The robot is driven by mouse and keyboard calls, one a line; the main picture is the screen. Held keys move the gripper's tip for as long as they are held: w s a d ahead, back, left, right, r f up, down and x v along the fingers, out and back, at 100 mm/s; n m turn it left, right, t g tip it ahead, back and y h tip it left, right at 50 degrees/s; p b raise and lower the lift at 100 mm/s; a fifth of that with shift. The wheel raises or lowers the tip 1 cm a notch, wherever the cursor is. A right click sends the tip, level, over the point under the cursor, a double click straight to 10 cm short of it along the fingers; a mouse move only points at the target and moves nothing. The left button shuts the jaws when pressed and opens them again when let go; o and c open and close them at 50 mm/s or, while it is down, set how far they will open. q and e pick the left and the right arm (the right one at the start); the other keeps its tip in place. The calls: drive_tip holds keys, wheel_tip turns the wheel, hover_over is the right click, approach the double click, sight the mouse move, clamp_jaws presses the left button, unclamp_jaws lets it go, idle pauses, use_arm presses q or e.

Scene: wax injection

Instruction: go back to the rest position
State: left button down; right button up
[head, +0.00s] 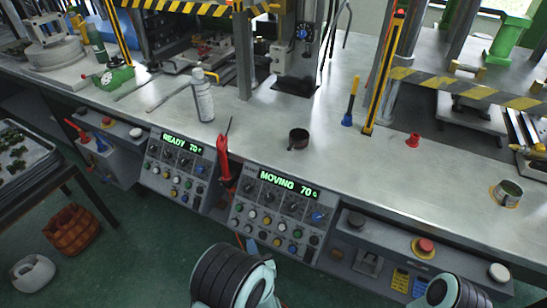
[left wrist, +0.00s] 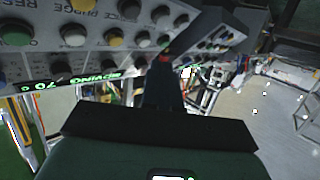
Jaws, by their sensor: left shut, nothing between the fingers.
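My left gripper (left wrist: 165,72) is shut and empty in the left wrist view, dark and close to the control panel buttons. In the head view my left arm comes in at the bottom middle, and only a small part of the gripper (head: 251,244) shows below the front panel. My right arm's dark-ringed link shows at the bottom right, but its gripper is not in view. The control panel with the green MOVING display (head: 289,185) is just beyond my left gripper; the display also shows upside down in the left wrist view (left wrist: 98,78).
A long metal bench (head: 350,165) crosses the view. A red tool (head: 223,161) hangs between the panels. A basket (head: 72,230) stands on the green floor at left.

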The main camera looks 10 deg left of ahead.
use_arm(q)
drive_tip(key=s+a+f+g+h+p, duration=0.4)
drive_tip(key=s+f+g+p, duration=0.3)
drive_tip(key=s+f, duration=0.5)
drive_tip(key=s+d+g+h+p, duration=0.1)
drive_tip(key=s+g, duration=0.3)
drive_tip(key=s, duration=0.4)
drive_tip(key=s+d+f+g+h+p, duration=0.1)
drive_tip(key=s+g+h, duration=0.3)
drive_tip(key=s, duration=0.4)
drive_tip(key=shift+s+d+f+m+h+p, duration=0.15)
drive_tip(key=shift+s+d+m+h+p, duration=0.15)
drive_tip(key=shift+d+p, duration=0.3)
use_arm(e)
wheel_tip(320, 180, up, 9)
drive_tip(key=shift+w+g, duration=0.15)
drive_tip(key=shift+g, duration=0.15)
use_arm(q)
drive_tip(key=shift+d, duration=0.1)
drive_tip(key=shift+w, duration=0.15)
use_arm(e)
drive_tip(key=shift+r, duration=0.1)
